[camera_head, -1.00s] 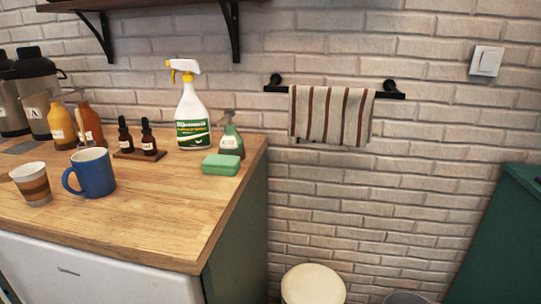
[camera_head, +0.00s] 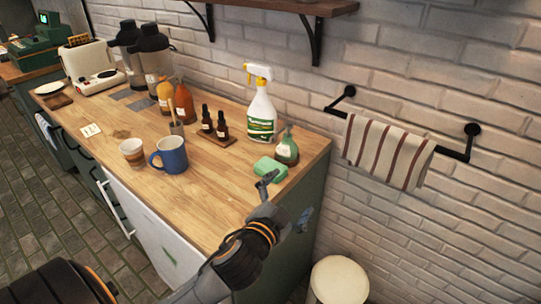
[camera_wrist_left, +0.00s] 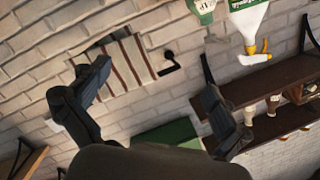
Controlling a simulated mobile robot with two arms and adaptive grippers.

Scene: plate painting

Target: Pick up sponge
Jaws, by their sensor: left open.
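The left wrist view shows the left gripper's spread fingers (camera_wrist_left: 160,95) with nothing clearly held. A green slab (camera_wrist_left: 168,133) shows low between them; I cannot tell what it is. My right gripper is not in view.
A white spray bottle (camera_head: 262,112), dropper bottles (camera_head: 222,126) on a small board and a blue mug (camera_head: 172,155) stand left of the sponge. A striped towel (camera_head: 388,152) hangs on the wall. The counter in front of the sponge is clear.

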